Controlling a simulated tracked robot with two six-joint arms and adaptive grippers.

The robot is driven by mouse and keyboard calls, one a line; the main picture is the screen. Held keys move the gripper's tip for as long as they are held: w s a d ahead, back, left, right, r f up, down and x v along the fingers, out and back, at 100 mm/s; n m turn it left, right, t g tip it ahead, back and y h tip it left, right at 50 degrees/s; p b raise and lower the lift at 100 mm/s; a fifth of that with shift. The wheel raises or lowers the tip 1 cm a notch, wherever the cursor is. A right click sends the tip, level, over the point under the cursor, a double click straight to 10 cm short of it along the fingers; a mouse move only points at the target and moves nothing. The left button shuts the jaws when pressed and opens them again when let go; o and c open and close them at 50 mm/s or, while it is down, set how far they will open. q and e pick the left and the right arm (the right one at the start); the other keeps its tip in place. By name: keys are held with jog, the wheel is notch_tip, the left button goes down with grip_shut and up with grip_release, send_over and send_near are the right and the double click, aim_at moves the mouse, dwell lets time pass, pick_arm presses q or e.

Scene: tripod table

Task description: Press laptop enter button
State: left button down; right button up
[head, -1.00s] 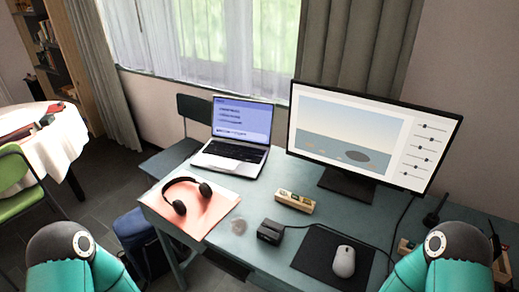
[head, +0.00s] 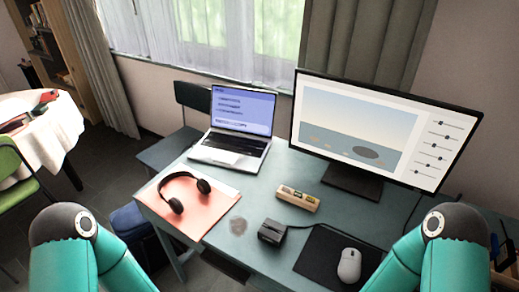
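An open laptop (head: 233,128) stands at the back left of the teal desk (head: 262,205), with its screen lit blue and its keyboard (head: 232,147) facing the front. The enter key is too small to make out. Only the upper parts of my two teal arms show, at the bottom left and bottom right corners. Neither gripper is in view, and nothing of mine is near the laptop.
Black headphones (head: 185,192) lie on a pink sheet (head: 208,213) in front of the laptop. A large monitor (head: 380,128), a wooden block-like object (head: 298,198), a small black device (head: 272,231) and a white mouse (head: 349,265) on a dark mat (head: 312,256) fill the right side.

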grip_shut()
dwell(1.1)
